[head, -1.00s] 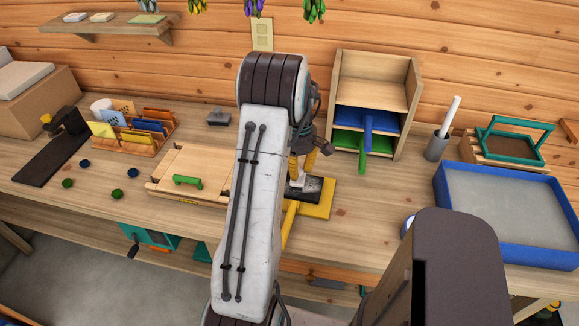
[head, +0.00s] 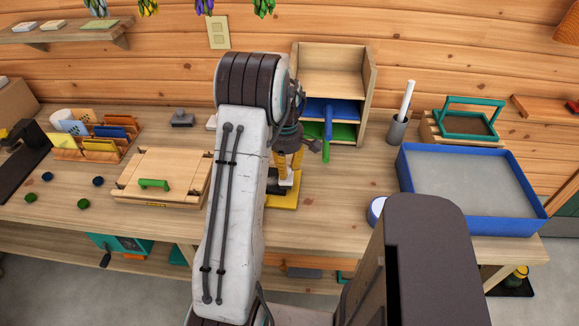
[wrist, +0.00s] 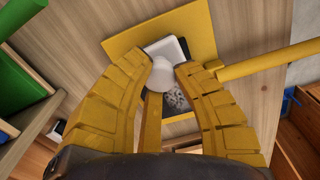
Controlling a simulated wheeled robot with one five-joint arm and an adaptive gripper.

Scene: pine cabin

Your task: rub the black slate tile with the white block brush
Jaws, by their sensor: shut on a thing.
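My gripper (head: 288,165) is over the yellow board on the bench; the wrist view shows its two yellow fingers (wrist: 168,75) closed around the rounded white handle of the white block brush (wrist: 165,48). The brush also shows below the fingers in the head view (head: 287,179). The black slate tile (wrist: 177,102) lies on the yellow board (wrist: 198,25), with pale speckled marks on its surface. The brush covers the tile's far part in the wrist view. Whether the brush touches the tile is hard to tell. My arm hides much of the tile in the head view.
A wooden shelf unit (head: 330,75) with blue and green pieces stands behind. A blue-rimmed tray (head: 470,215) is at right, beside a grey cup (head: 396,130). A wooden box with a green handle (head: 160,178) is left. A yellow bar (wrist: 270,60) juts out beside the board.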

